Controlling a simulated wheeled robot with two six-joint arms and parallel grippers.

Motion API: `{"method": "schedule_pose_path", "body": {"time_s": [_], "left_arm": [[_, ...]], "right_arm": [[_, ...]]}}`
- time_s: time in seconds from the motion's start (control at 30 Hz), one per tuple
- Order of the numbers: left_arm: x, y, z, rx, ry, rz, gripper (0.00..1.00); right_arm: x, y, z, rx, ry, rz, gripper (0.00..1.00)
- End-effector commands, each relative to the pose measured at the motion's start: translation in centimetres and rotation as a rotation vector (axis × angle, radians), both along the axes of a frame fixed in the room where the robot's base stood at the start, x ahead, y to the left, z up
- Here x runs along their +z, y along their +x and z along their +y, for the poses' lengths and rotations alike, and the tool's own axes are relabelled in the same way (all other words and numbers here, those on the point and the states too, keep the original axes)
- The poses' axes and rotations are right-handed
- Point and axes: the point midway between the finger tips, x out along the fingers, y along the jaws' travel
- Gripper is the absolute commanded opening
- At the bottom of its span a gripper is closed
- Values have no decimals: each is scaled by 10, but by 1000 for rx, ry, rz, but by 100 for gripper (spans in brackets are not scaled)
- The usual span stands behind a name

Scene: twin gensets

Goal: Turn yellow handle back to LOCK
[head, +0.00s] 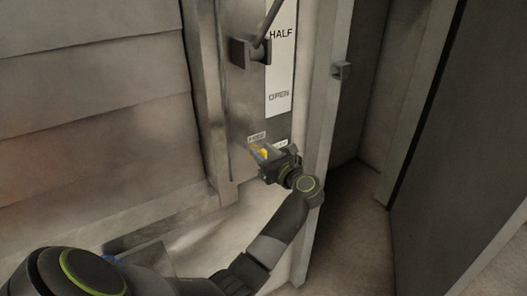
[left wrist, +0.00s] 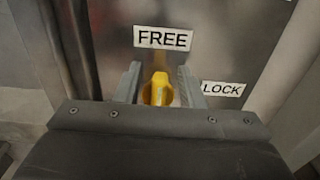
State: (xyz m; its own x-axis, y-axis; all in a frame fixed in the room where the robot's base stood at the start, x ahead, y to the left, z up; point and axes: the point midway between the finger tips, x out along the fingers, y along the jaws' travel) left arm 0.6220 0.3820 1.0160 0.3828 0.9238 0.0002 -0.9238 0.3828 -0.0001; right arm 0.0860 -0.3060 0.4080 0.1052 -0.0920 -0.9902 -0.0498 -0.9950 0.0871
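The yellow handle (left wrist: 158,90) sits on a grey metal panel and points up toward the FREE label (left wrist: 163,38). The LOCK label (left wrist: 222,89) is to its lower right. My left gripper (left wrist: 158,88) has one finger on each side of the handle, with a small gap showing on both sides. In the head view the left gripper (head: 268,155) is at the panel, and a bit of the yellow handle (head: 263,153) shows at it. The handle's base is partly hidden by the gripper body. My right gripper is not in view.
Above the handle is a white strip (head: 280,70) reading HALF and OPEN, with a dark lever (head: 266,25) beside it. A panel post (head: 335,100) stands just right of the gripper. A recess and a large dark panel (head: 460,150) lie further right. Slatted wall (head: 90,90) is at left.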

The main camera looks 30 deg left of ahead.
Motion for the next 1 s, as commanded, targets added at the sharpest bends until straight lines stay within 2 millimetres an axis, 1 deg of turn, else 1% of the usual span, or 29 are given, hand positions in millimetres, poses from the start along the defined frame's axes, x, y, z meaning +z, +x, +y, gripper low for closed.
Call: {"method": "schedule_pose_path", "body": {"time_s": [0.03,0.3,0.67,0.87,1.0], "left_arm": [[0,0,0,0,0,0,34],[0,0,0,0,0,0,0],[1,1,-1,0,14,33,0],[1,4,-2,0,53,130,0],[1,7,-3,-1,96,235,0]], "right_arm": [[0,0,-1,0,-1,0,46],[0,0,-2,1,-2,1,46],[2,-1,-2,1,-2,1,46],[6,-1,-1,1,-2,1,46],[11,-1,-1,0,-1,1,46]]}}
